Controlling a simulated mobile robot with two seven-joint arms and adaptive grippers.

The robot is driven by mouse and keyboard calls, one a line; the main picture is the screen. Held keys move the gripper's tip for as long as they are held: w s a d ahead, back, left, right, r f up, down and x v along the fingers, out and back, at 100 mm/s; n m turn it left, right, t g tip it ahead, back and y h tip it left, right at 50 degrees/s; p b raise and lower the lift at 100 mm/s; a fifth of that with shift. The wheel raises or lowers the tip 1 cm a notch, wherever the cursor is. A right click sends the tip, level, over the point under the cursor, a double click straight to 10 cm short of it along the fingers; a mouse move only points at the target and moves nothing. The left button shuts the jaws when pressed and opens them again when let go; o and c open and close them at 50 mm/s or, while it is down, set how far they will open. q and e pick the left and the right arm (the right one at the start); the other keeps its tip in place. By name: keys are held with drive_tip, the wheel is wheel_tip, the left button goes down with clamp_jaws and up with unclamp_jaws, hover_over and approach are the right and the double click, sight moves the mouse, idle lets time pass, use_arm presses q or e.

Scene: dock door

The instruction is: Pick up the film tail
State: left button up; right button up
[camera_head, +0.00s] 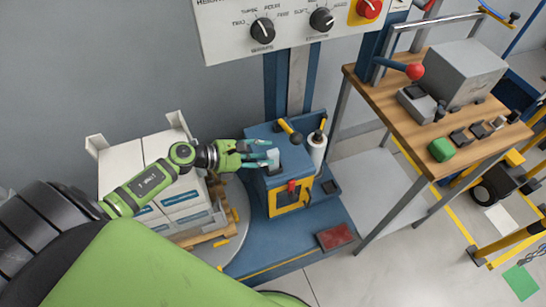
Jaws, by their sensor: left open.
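My left gripper (270,155) reaches in from the left, with its teal fingers open over the top of the blue machine housing (262,131). A small pale piece (273,157), which looks like the film tail, shows at the fingertips. I cannot tell whether the fingers touch it. A white film roll (317,150) stands upright just right of the housing, apart from the gripper. My right gripper is not in view.
White boxes (122,160) are stacked on a wooden pallet left of the machine. A yellow-tipped lever (289,130) stands close behind the gripper. A control panel (285,22) hangs above. A wooden workbench (455,130) with a grey box stands at right.

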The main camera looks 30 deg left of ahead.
sight(274, 154)
use_arm(q)
drive_tip(key=x, duration=0.4)
drive_tip(key=shift+p, duration=0.4)
drive_tip(key=c, duration=0.7)
drive_tip(key=shift+c, duration=0.2)
